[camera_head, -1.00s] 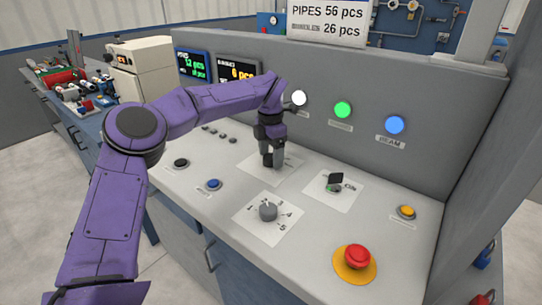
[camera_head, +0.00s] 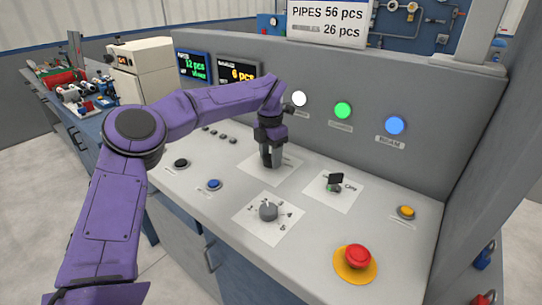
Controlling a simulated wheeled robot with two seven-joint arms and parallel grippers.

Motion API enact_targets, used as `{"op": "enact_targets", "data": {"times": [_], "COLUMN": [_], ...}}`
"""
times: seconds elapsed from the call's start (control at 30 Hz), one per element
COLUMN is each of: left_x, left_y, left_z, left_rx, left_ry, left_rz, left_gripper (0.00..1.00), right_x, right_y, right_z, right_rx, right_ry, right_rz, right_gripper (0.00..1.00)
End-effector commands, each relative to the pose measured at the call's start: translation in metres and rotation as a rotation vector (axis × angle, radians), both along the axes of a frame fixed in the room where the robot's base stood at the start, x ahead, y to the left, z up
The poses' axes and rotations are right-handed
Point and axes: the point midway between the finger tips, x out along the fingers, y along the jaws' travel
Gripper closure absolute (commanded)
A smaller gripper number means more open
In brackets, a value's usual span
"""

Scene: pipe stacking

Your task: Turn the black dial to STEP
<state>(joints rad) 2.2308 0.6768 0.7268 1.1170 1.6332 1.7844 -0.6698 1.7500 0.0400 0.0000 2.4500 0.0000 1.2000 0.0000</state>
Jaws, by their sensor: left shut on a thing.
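My left gripper (camera_head: 270,163) points down onto the white plate (camera_head: 260,176) at the middle back of the sloped panel. It is shut on the black dial there; the fingers hide most of the dial. The plate's lettering is partly covered and too small to read, so I cannot tell which position the dial points to. My right gripper is out of view.
A grey numbered knob (camera_head: 268,212) sits nearer the front. A black switch (camera_head: 335,180) is to the right, with a red emergency button (camera_head: 355,257) and a yellow button (camera_head: 406,212). A blue button (camera_head: 214,184) is at left. Lit lamps, including green (camera_head: 342,110), line the upright back.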

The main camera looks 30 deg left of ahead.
Motion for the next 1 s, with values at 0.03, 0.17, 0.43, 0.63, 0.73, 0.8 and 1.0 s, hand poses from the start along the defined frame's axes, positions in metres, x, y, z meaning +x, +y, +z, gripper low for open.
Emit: {"op": "enact_targets", "data": {"times": [0.03, 0.17, 0.43, 0.63, 0.73, 0.8, 1.0], "left_x": [0.000, 0.000, 0.000, 0.000, 0.001, 0.001, 0.001], "left_y": [0.001, 0.001, 0.001, 0.000, 0.000, 0.000, 0.000], "left_z": [0.000, 0.000, 0.000, 0.000, 0.001, 0.001, 0.001], "left_rx": [0.001, 0.001, 0.001, 0.001, 0.001, 0.001, 0.001], "left_ry": [-0.003, -0.002, -0.003, -0.003, -0.003, -0.004, -0.004], "left_rz": [0.035, 0.139, 0.348, 0.465, 0.504, 0.526, 0.559], "left_gripper": [0.82, 0.82, 0.82, 0.82, 0.82, 0.82, 0.82], "right_x": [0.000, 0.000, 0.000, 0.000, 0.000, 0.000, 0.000], "right_y": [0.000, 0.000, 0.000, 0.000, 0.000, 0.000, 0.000], "right_z": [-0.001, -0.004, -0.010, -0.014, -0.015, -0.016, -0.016], "right_rx": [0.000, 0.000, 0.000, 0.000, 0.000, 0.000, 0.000], "right_ry": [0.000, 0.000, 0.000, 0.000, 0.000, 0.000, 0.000], "right_rz": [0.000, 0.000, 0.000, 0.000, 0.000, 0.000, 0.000], "right_gripper": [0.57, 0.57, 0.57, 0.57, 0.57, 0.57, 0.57]}}
